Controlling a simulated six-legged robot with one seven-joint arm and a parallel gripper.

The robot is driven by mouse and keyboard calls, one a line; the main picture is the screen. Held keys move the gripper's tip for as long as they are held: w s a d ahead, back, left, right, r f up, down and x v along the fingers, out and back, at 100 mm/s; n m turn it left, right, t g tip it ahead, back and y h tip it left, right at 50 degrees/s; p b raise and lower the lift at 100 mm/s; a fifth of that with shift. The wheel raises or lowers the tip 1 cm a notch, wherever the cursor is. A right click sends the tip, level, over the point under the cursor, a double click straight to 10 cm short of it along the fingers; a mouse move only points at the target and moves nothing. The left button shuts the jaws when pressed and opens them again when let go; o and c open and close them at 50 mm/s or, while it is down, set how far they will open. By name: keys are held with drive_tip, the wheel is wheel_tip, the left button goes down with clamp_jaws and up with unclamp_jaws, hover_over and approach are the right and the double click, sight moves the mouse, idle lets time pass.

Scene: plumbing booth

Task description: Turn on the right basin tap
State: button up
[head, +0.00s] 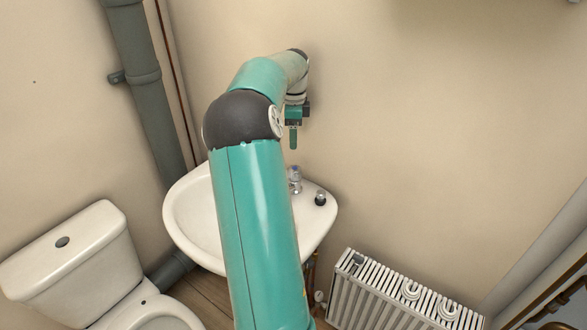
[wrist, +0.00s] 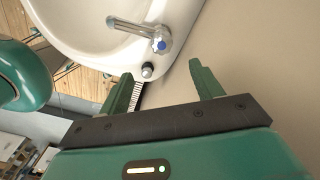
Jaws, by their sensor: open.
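The white basin (head: 184,213) hangs on the wall, partly hidden behind my arm in the head view. A chrome tap with a blue-marked top (head: 295,180) stands on its back right rim; in the wrist view the same tap (wrist: 143,31) has its spout over the bowl. My gripper (head: 293,137) is above the basin, near the wall, and higher than the tap. In the wrist view my gripper (wrist: 160,82) has its two green fingers apart with nothing between them. Any other tap is hidden by my arm.
A small dark-and-chrome item (head: 320,198) sits on the basin's right corner; it also shows in the wrist view (wrist: 148,70). A white radiator (head: 395,300) stands at the lower right, and a toilet (head: 75,262) at the lower left. A grey pipe (head: 143,75) runs down the wall.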

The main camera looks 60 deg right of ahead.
sight(294, 168)
wheel_tip(294, 168, down, 14)
drive_tip(key=shift+d, duration=0.15)
idle(0.4)
drive_tip(key=shift+c, duration=0.5)
drive_tip(key=c, duration=0.9)
